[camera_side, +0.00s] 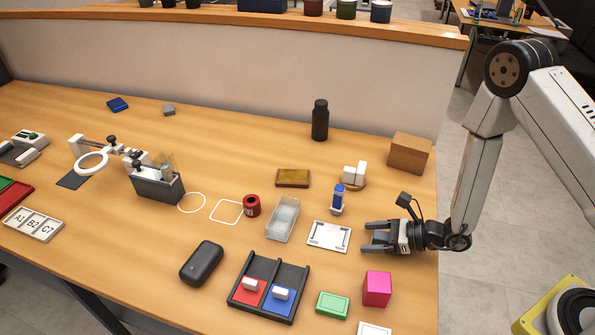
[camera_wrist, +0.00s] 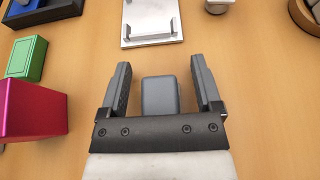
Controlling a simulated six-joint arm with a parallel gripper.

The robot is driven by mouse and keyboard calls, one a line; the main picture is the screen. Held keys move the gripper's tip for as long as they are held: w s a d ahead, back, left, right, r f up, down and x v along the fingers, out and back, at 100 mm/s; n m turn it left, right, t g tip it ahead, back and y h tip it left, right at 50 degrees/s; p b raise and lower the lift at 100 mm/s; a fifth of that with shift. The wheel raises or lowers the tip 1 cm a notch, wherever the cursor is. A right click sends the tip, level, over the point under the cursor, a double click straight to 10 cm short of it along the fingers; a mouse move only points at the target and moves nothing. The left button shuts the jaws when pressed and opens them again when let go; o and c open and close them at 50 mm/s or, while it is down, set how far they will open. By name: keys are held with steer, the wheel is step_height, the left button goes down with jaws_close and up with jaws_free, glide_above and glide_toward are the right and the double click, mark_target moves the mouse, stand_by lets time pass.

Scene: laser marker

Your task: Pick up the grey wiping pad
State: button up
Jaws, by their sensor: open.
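The grey wiping pad (camera_wrist: 160,97) is a small dark grey block with rounded corners. In the wrist view it lies between the two fingers of my gripper (camera_wrist: 160,62), with wood showing as a gap on each side. The fingers are open and reach past the pad's far end. In the side view my gripper (camera_side: 368,237) is low over the right part of the table, fingers pointing left. There the pad is hard to tell apart from the dark fingers. Whether the pad touches the palm is unclear.
A white plate with corner brackets (camera_side: 329,236) lies just ahead of the fingertips. A pink cube (camera_side: 377,288) and a green box (camera_side: 333,305) stand nearby in front. The table's right edge is close.

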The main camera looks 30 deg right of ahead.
jaws_close()
steer(key=shift+r, duration=0.15)
steer(key=shift+r, duration=4.85)
